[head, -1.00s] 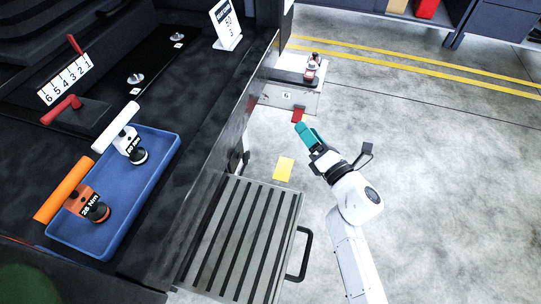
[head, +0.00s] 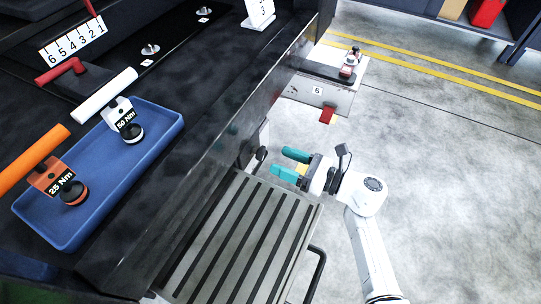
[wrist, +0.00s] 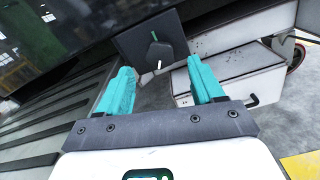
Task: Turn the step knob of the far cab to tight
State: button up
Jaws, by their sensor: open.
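My gripper (head: 285,162) is open and empty beside the cab's side wall, above the step's far end. In the wrist view my gripper (wrist: 160,68) has its two teal fingers apart. Between and beyond them is the step knob (wrist: 156,53), a dark knob on a square dark plate (wrist: 134,44). A green mark shows at the knob's upper side and a white mark at its lower side. The fingers appear short of the knob, not touching it. In the head view a small dark knob (head: 261,154) shows just left of the fingertips. No tight label is readable.
The ribbed step (head: 235,235) with a black handle (head: 318,270) lies below my gripper. A blue tray (head: 55,230) holds orange 25 Nm and white 50 Nm tools. Floor to the right is clear.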

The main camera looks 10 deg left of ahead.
aim_at(264, 153)
jog(key=shift+b+x, duration=0.5)
jog(key=shift+x, duration=1.95)
jog(key=shift+c, duration=0.5)
jog(key=c, duration=1)
jog(key=shift+o, duration=0.2)
